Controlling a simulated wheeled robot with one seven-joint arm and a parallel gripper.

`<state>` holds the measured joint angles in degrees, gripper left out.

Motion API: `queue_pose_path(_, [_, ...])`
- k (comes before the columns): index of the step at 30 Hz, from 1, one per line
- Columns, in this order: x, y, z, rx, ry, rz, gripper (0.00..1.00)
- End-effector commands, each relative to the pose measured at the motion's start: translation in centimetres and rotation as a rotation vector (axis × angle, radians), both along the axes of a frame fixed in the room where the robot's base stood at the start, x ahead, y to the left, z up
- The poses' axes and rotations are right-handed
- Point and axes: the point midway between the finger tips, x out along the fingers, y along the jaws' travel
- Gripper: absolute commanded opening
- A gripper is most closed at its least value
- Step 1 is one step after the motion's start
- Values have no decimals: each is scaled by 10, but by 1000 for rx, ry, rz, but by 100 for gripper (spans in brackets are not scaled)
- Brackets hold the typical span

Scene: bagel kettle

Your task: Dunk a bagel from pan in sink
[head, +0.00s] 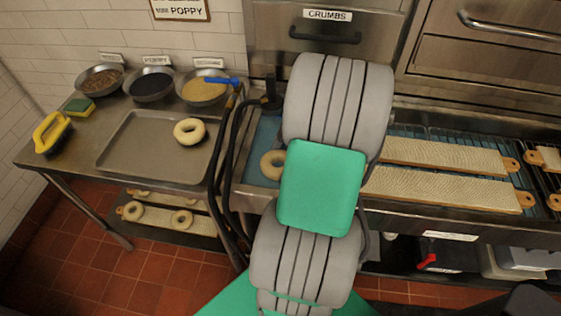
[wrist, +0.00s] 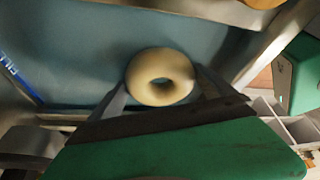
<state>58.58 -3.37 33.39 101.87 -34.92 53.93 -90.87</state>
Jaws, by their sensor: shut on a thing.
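A pale bagel (wrist: 160,66) is held between the two fingers of my gripper (wrist: 162,88), as the wrist view shows. In that view the blue-grey bottom of the sink (wrist: 75,40) lies behind the bagel; I cannot tell if the bagel touches it. In the head view the held bagel (head: 271,164) shows beside my arm, over the sink (head: 262,140), and my arm hides the gripper. The grey pan (head: 123,150) on the left counter has another bagel (head: 189,131) at its right side.
Topping bowls (head: 152,84) line the wall behind the pan. A yellow brush (head: 50,133) and sponge (head: 80,106) lie at the left. Dark hoses (head: 222,165) hang at the sink's left edge. Long boards (head: 445,188) lie to the right. More bagels (head: 181,220) sit on a lower shelf.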

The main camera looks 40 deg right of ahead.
Motion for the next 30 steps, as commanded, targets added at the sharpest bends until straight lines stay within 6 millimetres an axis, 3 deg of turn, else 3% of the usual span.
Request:
queue_pose_path(21, [0,0,80,-1,-1,1,49])
queue_pose_path(30, [0,0,83,0,0,0,49])
